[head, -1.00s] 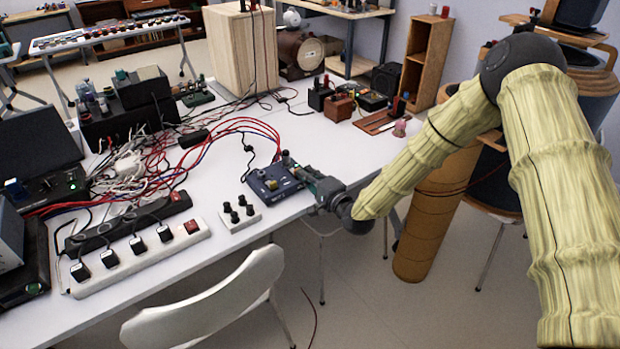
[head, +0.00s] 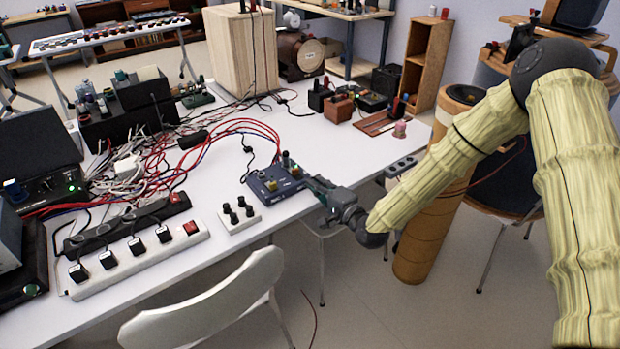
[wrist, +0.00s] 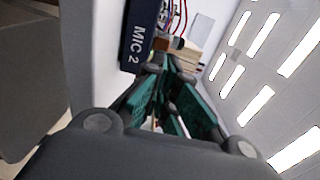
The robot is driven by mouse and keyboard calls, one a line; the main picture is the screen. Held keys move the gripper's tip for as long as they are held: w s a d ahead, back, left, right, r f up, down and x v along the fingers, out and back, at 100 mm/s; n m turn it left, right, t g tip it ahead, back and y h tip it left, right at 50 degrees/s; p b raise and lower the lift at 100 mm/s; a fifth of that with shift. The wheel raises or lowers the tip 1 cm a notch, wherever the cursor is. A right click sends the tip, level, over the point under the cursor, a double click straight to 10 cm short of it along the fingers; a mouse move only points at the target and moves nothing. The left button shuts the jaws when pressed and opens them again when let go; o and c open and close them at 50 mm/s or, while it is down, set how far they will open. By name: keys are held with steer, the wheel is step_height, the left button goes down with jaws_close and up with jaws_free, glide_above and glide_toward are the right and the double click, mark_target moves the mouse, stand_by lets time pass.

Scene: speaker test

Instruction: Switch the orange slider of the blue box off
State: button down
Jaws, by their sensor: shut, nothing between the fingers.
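The blue box (head: 262,193) sits near the front edge of the white table, with small knobs and an orange-yellow piece (head: 270,185) on it. I cannot tell for certain whether that piece is the slider or which way it is set. My gripper (head: 310,182) is shut and empty at the box's right side, its tips close to it; I cannot tell whether they touch.
A white block with black knobs (head: 238,216) lies left of the box, near a white power strip (head: 140,262). Red and blue cables (head: 235,125) run behind it. A white chair (head: 210,300) stands in front. The table's middle right is clear.

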steer(key=shift+v, duration=1.05)
steer(key=s+d+f+n+g+h+p, duration=0.2)
steer(key=s+d+f+n+g+h, duration=0.15)
steer(key=s+f, duration=0.75)
steer(key=s+d+f+n+g+h+p, duration=0.2)
steer(key=s+d+f+g, duration=0.15)
steer(key=s+f, duration=0.7)
steer(key=s+d+n+g+h+p, duration=0.1)
steer(key=s+d, duration=0.5)
steer(key=s, duration=0.7)
steer(key=s+d+f+n+g+h+p, duration=0.1)
steer(key=s+d+n+g+h, duration=0.3)
steer(key=s, duration=0.9)
steer(key=d+g, duration=0.1)
steer(key=g, duration=0.1)
steer(key=shift+s+d+f+g, duration=0.2)
steer(key=shift+d+g, duration=0.1)
steer(key=shift+d, duration=0.1)
